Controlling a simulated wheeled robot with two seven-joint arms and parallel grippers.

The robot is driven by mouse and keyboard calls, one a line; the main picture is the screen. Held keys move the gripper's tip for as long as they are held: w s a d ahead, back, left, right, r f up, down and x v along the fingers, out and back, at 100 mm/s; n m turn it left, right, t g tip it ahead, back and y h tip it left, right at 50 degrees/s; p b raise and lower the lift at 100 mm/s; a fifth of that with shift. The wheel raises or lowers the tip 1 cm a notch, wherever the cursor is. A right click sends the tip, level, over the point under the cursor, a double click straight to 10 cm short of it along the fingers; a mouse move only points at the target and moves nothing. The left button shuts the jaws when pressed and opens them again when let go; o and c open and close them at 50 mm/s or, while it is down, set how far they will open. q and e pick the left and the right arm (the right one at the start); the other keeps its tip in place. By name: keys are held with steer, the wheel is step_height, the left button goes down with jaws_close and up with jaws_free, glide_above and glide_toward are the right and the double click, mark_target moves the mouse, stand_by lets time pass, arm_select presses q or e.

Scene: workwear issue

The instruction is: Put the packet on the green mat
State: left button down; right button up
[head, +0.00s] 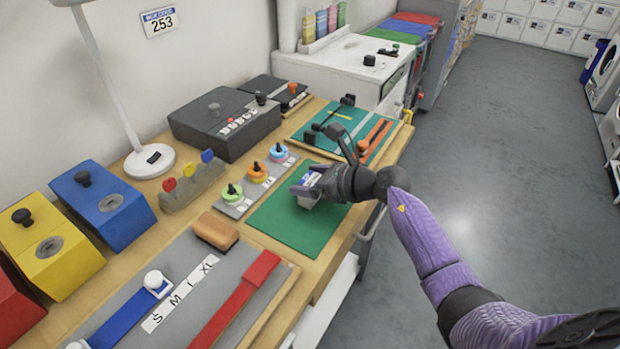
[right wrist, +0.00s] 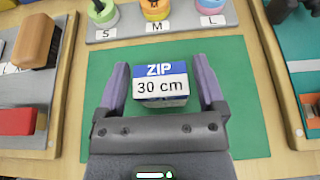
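The packet (right wrist: 161,86), a small white and blue box marked "ZIP 30 cm", is over the green mat (right wrist: 110,62), and appears to rest on it. In the head view the packet (head: 308,192) is partly hidden by my right gripper (head: 312,186), above the green mat (head: 290,233). In the right wrist view the right gripper's fingers (right wrist: 162,82) stand open on either side of the packet, with a narrow gap visible, clearest at the right finger. My left gripper is not in view.
Left of the mat is a grey strip (head: 232,209) with coloured rings marked S, M, L. A size board with a red bar (head: 262,268) lies in front. Another green board (head: 340,120) with tools lies behind. The lamp (head: 150,162) stands near the wall.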

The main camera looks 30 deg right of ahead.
steer(key=shift+o, duration=0.4)
steer(key=shift+r, duration=0.1)
steer(key=shift+s+d+r, duration=0.1)
steer(key=shift+r, duration=0.15)
arm_select(q)
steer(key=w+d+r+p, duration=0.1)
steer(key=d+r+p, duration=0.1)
steer(key=p, duration=0.1)
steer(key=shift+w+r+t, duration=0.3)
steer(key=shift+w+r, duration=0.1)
arm_select(e)
steer(key=v, duration=1.1)
steer(key=shift+s+d, duration=0.2)
steer(key=shift+s, duration=0.1)
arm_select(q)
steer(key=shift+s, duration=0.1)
arm_select(e)
steer(key=shift+w, duration=0.1)
